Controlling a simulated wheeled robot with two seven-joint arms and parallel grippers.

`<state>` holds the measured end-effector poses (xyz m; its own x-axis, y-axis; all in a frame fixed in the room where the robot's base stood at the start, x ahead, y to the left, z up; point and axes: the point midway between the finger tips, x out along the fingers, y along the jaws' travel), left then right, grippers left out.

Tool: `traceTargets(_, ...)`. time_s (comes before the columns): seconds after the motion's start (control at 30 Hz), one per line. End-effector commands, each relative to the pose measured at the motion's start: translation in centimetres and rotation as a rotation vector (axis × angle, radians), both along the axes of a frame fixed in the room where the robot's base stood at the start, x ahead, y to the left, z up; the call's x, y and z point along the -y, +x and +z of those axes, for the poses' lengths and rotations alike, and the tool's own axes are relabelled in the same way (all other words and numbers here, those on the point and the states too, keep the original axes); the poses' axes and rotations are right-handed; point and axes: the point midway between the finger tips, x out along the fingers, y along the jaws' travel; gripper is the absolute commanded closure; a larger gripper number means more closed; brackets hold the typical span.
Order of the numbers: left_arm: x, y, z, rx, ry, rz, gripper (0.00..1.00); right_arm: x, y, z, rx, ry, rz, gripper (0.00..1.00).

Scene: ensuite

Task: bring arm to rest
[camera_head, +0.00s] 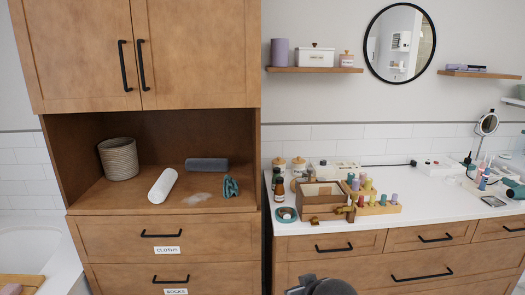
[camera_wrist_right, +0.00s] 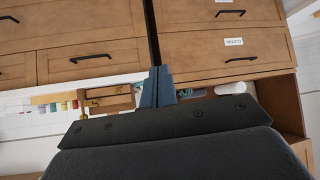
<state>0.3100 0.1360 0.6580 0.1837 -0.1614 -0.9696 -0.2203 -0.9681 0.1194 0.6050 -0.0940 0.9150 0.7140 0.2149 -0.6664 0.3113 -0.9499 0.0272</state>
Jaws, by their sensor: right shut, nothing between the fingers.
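My right gripper (camera_wrist_right: 157,88) shows in the right wrist view with its blue-grey fingers pressed together and nothing between them. It points toward the wooden drawer fronts, which appear upside down in that view. A dark part of my own arm shows at the bottom edge of the head view, in front of the counter drawers (camera_head: 370,262). My left gripper is in neither view.
A tall wooden cabinet (camera_head: 160,225) has an open niche holding a woven basket (camera_head: 119,159), a white roll (camera_head: 162,186) and a dark roll (camera_head: 207,164). The white counter (camera_head: 420,208) carries a wooden box (camera_head: 317,198), several bottles and a mirror (camera_head: 487,124). A bathtub (camera_head: 30,240) stands left.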

Motion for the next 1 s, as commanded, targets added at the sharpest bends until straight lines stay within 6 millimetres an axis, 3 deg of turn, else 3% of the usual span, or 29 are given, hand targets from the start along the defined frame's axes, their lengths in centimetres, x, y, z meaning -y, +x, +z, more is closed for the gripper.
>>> traceTargets(0.37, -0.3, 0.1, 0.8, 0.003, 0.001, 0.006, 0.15, 3.2, -9.4, -10.6, -0.23, -0.002, -0.052, 1.0)
traceTargets(0.6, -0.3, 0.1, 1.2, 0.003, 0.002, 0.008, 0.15, 4.4, -16.6, -17.0, -0.394, -0.015, -0.071, 1.0)
traceTargets(0.8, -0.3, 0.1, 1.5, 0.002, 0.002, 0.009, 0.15, 4.6, -23.3, -21.2, -0.526, -0.024, -0.072, 1.0)
traceTargets(1.0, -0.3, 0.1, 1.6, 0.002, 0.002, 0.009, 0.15, 4.6, -28.0, -23.5, -0.613, -0.027, -0.07, 1.0)
